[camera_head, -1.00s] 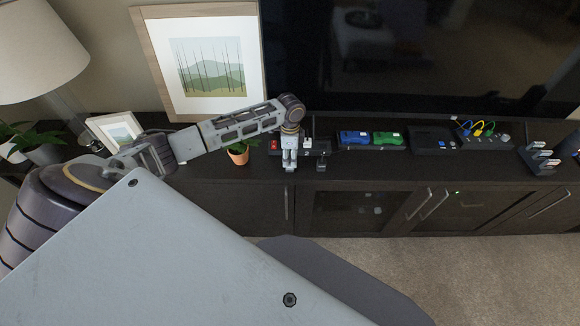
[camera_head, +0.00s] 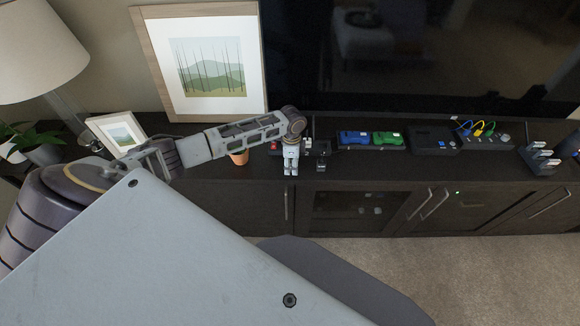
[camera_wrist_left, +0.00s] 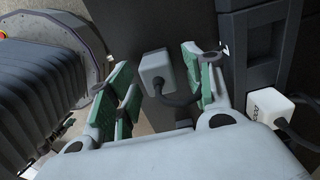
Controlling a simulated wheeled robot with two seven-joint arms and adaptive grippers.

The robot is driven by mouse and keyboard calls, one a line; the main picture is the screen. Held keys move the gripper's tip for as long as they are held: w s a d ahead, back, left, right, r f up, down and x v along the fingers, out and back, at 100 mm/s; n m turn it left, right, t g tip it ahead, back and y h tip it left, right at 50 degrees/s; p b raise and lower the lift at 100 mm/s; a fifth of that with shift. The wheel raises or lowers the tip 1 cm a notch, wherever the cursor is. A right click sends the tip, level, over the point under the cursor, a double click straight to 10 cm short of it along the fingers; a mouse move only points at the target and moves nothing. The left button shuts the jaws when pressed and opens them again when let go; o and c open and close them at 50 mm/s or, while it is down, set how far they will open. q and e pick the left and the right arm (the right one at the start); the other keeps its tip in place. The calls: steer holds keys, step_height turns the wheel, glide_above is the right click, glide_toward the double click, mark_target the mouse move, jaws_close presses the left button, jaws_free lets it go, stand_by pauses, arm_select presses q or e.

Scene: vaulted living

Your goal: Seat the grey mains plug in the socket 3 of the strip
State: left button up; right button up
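My left gripper (camera_head: 291,170) points down at the front of the cabinet top, just in front of the dark power strip (camera_head: 324,148). The strip has a red switch (camera_head: 274,146) and a white plug (camera_head: 308,142) standing on it. In the left wrist view, the grey plug (camera_wrist_left: 156,70), with a dark cable, lies between the green-padded fingers (camera_wrist_left: 160,85). The fingers are apart, with a gap beside the plug. The strip (camera_wrist_left: 262,35) and the white plug (camera_wrist_left: 265,104) are to the right. The strip's socket 3 cannot be made out. My right gripper is out of view.
Right of the strip are a tray with blue (camera_head: 353,137) and green (camera_head: 388,138) items, and a dark box (camera_head: 433,140). The television (camera_head: 420,60) stands behind. The cabinet's front strip is mostly clear.

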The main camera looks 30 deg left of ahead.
arm_select(q)
steer(key=c, duration=0.9)
steer(key=shift+c, duration=0.7)
steer(key=shift+r, duration=0.95)
step_height(320, 180, up, 8)
steer(key=shift+f, duration=0.2)
steer(key=shift+r, duration=0.25)
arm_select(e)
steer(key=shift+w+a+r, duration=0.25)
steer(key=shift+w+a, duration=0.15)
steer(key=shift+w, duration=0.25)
